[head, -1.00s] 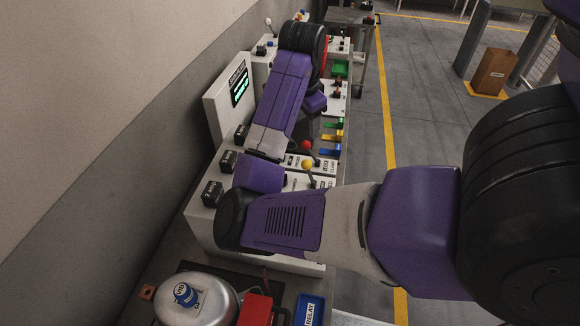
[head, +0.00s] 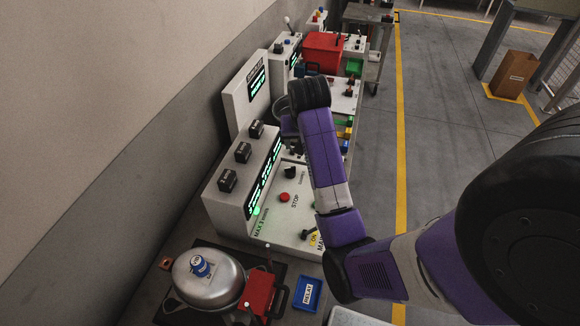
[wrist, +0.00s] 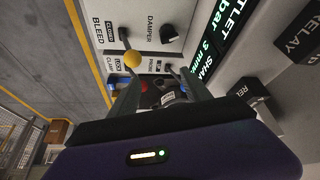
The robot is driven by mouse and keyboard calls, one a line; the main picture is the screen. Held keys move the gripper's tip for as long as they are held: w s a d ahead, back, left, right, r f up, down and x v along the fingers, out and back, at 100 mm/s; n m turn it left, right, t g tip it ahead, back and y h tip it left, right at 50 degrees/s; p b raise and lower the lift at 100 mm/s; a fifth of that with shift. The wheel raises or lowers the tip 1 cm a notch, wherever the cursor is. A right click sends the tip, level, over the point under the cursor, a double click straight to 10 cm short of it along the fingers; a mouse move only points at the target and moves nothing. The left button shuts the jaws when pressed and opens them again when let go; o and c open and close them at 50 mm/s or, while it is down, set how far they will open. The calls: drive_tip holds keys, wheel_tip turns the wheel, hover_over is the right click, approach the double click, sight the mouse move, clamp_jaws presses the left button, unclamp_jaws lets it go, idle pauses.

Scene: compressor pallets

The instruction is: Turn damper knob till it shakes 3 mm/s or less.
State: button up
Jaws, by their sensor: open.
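The damper knob (wrist: 170,34) is a dark knob on a white panel in the wrist view, beside the printed word DAMPER. My gripper (wrist: 158,76) is open, and its two fingers point toward the panel, apart from the knob. A dark display (wrist: 222,45) to the right of the knob shows green letters, with part of a SHAKE line and a 3 legible; a finger and the frame edge cut the rest. In the head view my arm hides the gripper's fingers, and I cannot pick out the damper knob there.
A yellow ball-topped lever (wrist: 132,59) stands near the BLEED label. In the head view, a near console has a red STOP button (head: 284,197). A silver pot-shaped vessel (head: 207,272) and a blue RELAY tray (head: 308,293) sit nearer.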

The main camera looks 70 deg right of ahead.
sight(291, 168)
drive_tip(key=shift+n+y, duration=0.3)
drive_tip(key=shift+n, duration=0.6)
drive_tip(key=shift+w+a+f+p, duration=0.2)
drive_tip(key=shift+w+f, duration=0.2)
drive_tip(key=shift+f, duration=1.25)
drive_tip(key=shift+w+a+f+p, duration=0.2)
drive_tip(key=shift+w+f, duration=0.25)
drive_tip(key=shift+f, duration=1.2)
drive_tip(key=shift+w+a+f+p, duration=0.15)
drive_tip(key=shift+w+a+f, duration=0.2)
drive_tip(key=shift+f, duration=1.3)
drive_tip(key=shift+d, duration=0.1)
clamp_jaws()
drive_tip(key=shift+s+d+n+t+y, duration=0.1)
drive_tip(key=shift+n+t+y, duration=0.3)
drive_tip(key=shift+n, duration=0.7)
drive_tip(key=shift+d+n+t+y, duration=0.1)
drive_tip(key=shift+n+t+y, duration=0.3)
drive_tip(key=shift+n, duration=0.7)
